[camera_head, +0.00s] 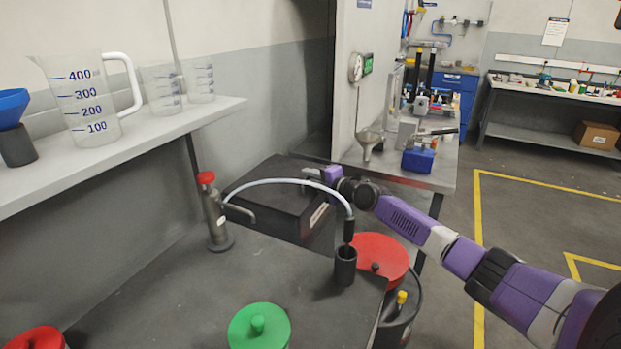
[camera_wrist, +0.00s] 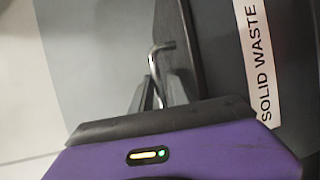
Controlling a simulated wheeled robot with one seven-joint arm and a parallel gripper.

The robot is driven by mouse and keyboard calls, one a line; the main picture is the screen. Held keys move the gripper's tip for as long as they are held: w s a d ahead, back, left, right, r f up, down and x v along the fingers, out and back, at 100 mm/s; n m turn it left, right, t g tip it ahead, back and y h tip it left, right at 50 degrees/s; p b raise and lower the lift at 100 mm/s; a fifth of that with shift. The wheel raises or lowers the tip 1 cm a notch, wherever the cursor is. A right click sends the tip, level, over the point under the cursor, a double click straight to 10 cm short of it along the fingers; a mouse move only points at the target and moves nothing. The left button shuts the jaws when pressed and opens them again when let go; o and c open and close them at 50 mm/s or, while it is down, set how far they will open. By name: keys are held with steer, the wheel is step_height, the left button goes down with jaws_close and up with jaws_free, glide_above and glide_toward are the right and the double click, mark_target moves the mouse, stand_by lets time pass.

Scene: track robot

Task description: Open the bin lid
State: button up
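The bin is a dark box with a flat black lid (camera_head: 268,188), behind the grey bench in the head view. The lid looks closed. A white label reading "SOLID WASTE" (camera_wrist: 256,65) is on the bin's dark front (camera_wrist: 215,60) in the wrist view. A bent metal handle (camera_wrist: 154,62) stands out beside the bin's edge. My gripper (camera_head: 312,172) is at the bin's far right edge. In the wrist view my gripper's fingers (camera_wrist: 158,90) lie on both sides of the handle. I cannot tell whether they press on it.
The bench (camera_head: 230,280) in front carries a pump bottle (camera_head: 215,215) with a red top; a curved tube runs to a small black cup (camera_head: 345,265). A red-lidded can (camera_head: 380,255) stands at the bench's right. A shelf with beakers (camera_head: 90,100) is at left. Floor at right is clear.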

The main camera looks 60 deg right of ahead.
steer(key=shift+c, duration=0.2)
jaws_close()
steer(key=shift+f, duration=0.1)
stand_by(1.0)
